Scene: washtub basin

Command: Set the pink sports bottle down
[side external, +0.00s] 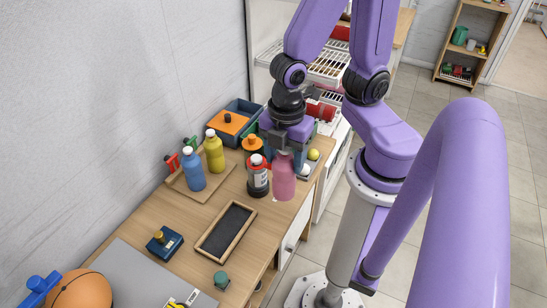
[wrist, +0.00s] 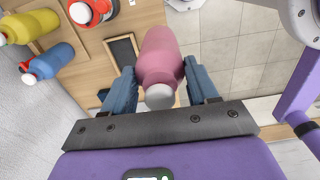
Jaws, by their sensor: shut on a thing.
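The pink sports bottle (side external: 284,180) hangs upright below my gripper (side external: 285,152) near the right edge of the wooden bench (side external: 140,222). In the wrist view the bottle (wrist: 160,58) lies between the two blue fingers of my gripper (wrist: 161,82), with its pale cap toward the wrist. The gripper is shut on its upper part. The side view does not clearly show whether its base touches the bench. A wooden tray (side external: 180,186) holds a blue bottle (side external: 192,170) and a yellow bottle (side external: 214,152).
A dark bottle with a red and white top (side external: 257,176) stands close left of the pink bottle. A black-floored tray (side external: 226,231) lies in front. An orange-topped container (side external: 253,146) and a blue bin (side external: 240,110) stand behind. Bench between the trays is clear.

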